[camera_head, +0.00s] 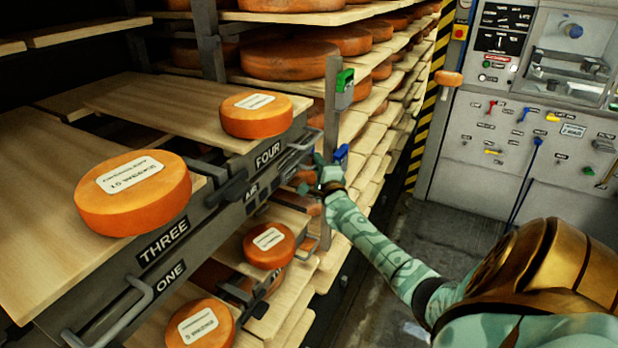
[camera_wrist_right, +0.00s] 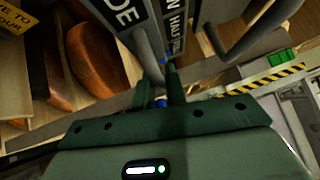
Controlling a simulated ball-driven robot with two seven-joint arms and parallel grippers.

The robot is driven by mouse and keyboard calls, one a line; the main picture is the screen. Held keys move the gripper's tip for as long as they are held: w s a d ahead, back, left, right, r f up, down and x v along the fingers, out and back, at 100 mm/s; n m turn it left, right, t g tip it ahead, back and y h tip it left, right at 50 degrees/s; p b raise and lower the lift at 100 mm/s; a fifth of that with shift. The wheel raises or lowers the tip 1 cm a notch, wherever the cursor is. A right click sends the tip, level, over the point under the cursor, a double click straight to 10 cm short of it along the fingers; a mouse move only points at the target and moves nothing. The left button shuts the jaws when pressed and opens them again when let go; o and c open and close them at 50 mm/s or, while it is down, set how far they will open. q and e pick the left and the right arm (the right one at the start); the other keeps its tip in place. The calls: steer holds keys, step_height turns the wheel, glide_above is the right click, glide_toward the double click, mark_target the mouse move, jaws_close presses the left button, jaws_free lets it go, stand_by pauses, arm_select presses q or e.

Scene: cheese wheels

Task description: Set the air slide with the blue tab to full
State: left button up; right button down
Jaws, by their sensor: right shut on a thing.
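The blue tab (camera_head: 341,152) shows beside the post of the cheese rack, below a green tab (camera_head: 345,80). My right gripper (camera_head: 320,172) is at this post, just left of and below the blue tab. In the right wrist view its two dark fingers (camera_wrist_right: 164,82) are close together, with a bit of blue (camera_wrist_right: 160,101) between them. They are shut on what looks like the blue tab's slide; the fingers hide most of it. The slide's setting cannot be read. My left gripper is not in view.
Boards with cheese wheels (camera_head: 135,195) stand at the left, labelled THREE, FOUR and ONE. Metal handles (camera_head: 120,318) stick out from their fronts. Shelves of more wheels (camera_head: 290,60) run behind. A grey control panel (camera_head: 530,120) stands at the right, with clear floor before it.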

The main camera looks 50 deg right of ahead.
steer(key=shift+d+r, duration=0.1)
steer(key=shift+d, duration=0.2)
steer(key=shift+r, duration=0.15)
steer(key=c, duration=1.6)
jaws_free()
steer(key=shift+o, duration=0.6)
steer(key=shift+w+d, duration=0.1)
steer(key=shift+d, duration=0.05)
steer(key=p+v, duration=0.3)
steer(key=v, duration=1.3)
